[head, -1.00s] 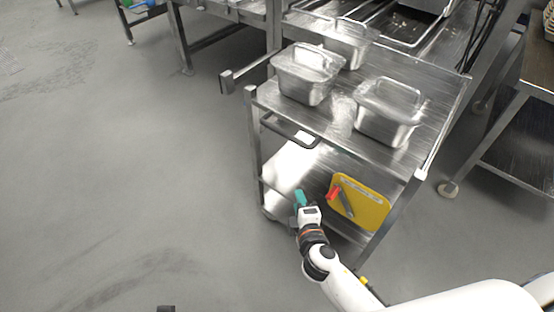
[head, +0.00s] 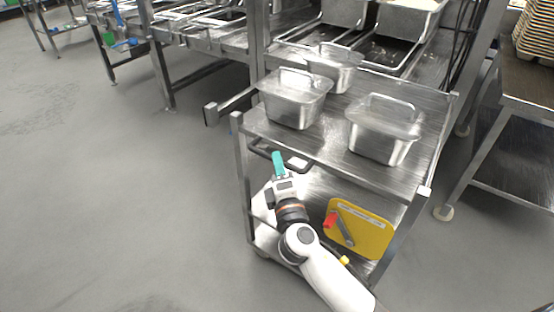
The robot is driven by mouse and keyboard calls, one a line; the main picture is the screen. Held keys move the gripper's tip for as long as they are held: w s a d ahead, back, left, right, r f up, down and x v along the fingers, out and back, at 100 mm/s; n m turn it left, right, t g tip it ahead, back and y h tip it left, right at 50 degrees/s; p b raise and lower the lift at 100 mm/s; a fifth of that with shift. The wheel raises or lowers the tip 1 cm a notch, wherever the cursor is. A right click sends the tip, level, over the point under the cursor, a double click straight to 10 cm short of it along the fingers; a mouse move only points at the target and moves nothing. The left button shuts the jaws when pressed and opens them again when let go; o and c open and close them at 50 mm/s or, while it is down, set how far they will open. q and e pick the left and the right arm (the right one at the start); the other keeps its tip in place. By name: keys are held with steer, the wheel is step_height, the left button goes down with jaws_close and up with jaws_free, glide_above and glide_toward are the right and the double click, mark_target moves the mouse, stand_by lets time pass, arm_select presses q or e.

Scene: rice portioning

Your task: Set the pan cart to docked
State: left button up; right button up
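The pan cart (head: 335,165) is a steel two-shelf trolley. Its back edge is close to the steel counter behind it; whether they touch is unclear. Three lidded steel pans stand on its top, at left (head: 294,106), back (head: 335,75) and right (head: 381,138). A dark bar handle (head: 303,166) sits under the front edge of the top. My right gripper (head: 278,160), with teal fingertips, is at this handle and overlaps it in view. The fingers show nearly edge-on, so their opening and any grip cannot be told. My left gripper is out of view.
A yellow board (head: 372,235) and a red-handled tool (head: 331,220) are on the lower shelf. A steel bracket arm (head: 230,104) sticks out left of the cart. Another table (head: 525,140) stands at right. The floor (head: 110,210) at left is clear.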

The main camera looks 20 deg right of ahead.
steer(key=shift+w+d+r, duration=0.15)
steer(key=shift+w, duration=0.9)
jaws_close()
steer(key=shift+w, duration=0.1)
